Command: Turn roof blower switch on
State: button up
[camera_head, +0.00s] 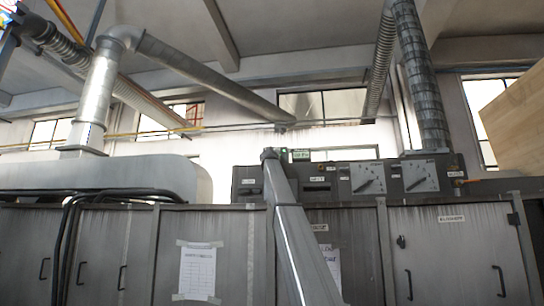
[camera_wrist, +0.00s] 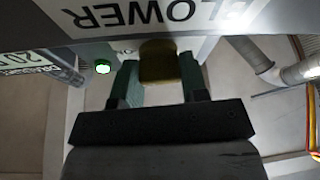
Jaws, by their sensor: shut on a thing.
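In the wrist view, a dark yellow-brown switch knob (camera_wrist: 158,65) stands out from a grey panel. Below it in the picture, my gripper (camera_wrist: 156,78) has its two dark green fingers on either side of the knob, shut on it. In the head view, my grey arm rises to the left part of the dark control panel (camera_head: 322,198). The gripper and the knob cannot be made out there. The switch's setting cannot be read.
Two square dials (camera_head: 368,179) (camera_head: 421,177) sit on the panel's right. Grey cabinets (camera_head: 445,255) stand below. A wooden block (camera_head: 515,120) juts in at right.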

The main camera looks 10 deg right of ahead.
jog(key=shift+f+m+h, duration=0.15)
jog(key=shift+m+h, duration=0.65)
jog(key=shift+m, duration=0.4)
jog(key=shift+m+g, duration=0.3)
jog(key=shift+m, duration=0.1)
jog(key=o, duration=0.9)
jog(key=v, duration=1)
jog(key=shift+s+a+f, duration=0.15)
jog(key=shift+s, duration=0.2)
